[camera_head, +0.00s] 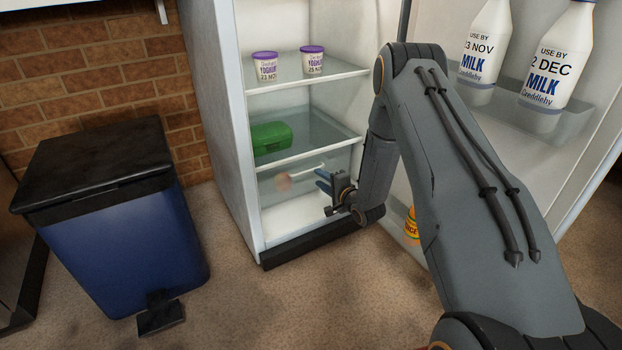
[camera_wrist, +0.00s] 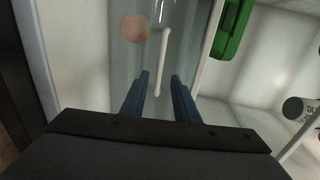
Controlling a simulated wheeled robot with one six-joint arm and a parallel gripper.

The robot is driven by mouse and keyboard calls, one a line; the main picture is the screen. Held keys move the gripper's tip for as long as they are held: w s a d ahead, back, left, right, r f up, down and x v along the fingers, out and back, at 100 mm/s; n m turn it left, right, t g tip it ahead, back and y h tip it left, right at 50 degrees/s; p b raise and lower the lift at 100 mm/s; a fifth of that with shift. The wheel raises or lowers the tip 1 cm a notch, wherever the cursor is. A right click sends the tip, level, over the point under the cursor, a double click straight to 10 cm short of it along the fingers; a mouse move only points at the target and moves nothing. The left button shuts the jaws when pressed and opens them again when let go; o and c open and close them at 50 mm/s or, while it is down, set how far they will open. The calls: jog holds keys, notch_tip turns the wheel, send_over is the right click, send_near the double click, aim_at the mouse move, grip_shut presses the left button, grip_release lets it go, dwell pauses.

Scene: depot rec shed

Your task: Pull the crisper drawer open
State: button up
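The crisper drawer (camera_head: 268,193) has a see-through front low in the fridge, below the lower glass shelf. It looks shut. A pinkish round thing (camera_head: 283,182) shows through it. Its pale bar handle (camera_head: 305,174) runs across the front; in the wrist view the handle (camera_wrist: 163,55) appears upright, with its lower end between my fingers in the picture. My gripper (camera_head: 321,180) has blue fingers and is at the handle's right end. In the wrist view my gripper (camera_wrist: 161,76) is open, with a gap on both sides of the bar. Whether the bar lies at fingertip depth is unclear.
The fridge door (camera_head: 440,130) stands open at right, with milk bottles (camera_head: 484,45) in its rack. A green box (camera_head: 271,138) sits on the shelf above the drawer, and yoghurt pots (camera_head: 265,67) stand higher. A blue bin (camera_head: 125,230) stands left. Floor (camera_head: 290,310) before the fridge is clear.

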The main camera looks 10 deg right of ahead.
aim_at(309, 171)
jog(key=b+x, duration=0.3)
jog(key=x, duration=0.4)
jog(key=shift+w+a, duration=0.1)
grip_shut()
